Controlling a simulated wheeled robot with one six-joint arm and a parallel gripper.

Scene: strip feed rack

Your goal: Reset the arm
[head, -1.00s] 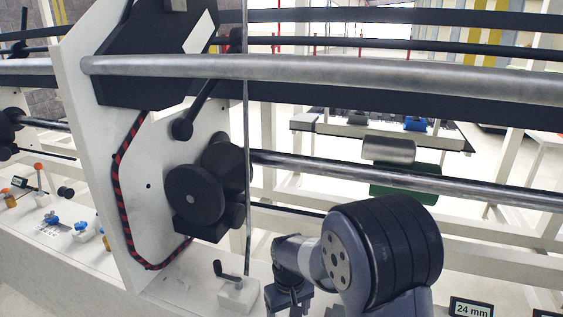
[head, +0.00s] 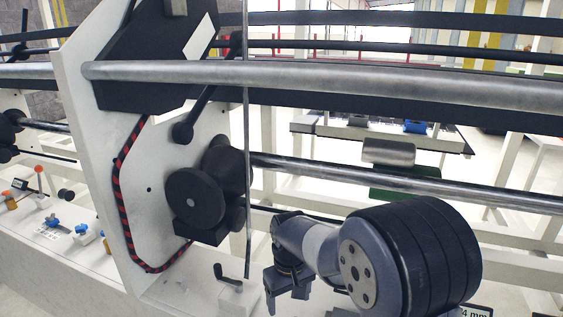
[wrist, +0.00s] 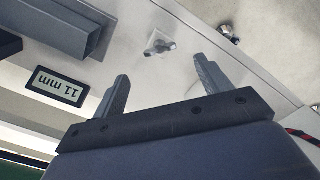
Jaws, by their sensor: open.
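My gripper (head: 287,287) is at the lower middle of the head view, at the end of my dark grey arm. It hangs just right of a small crank handle (head: 232,277) on a pale block. In the wrist view my gripper (wrist: 160,90) has its two fingers wide apart with nothing between them. Beyond the fingers is a pale surface with a small metal fitting (wrist: 159,47).
A white upright plate (head: 95,160) carries black rollers (head: 195,197) and a red-black cable (head: 122,190). A thin vertical strip (head: 247,150) hangs close to my gripper. A long metal rail (head: 350,78) crosses above. The wrist view shows an "11 mm" display (wrist: 58,87).

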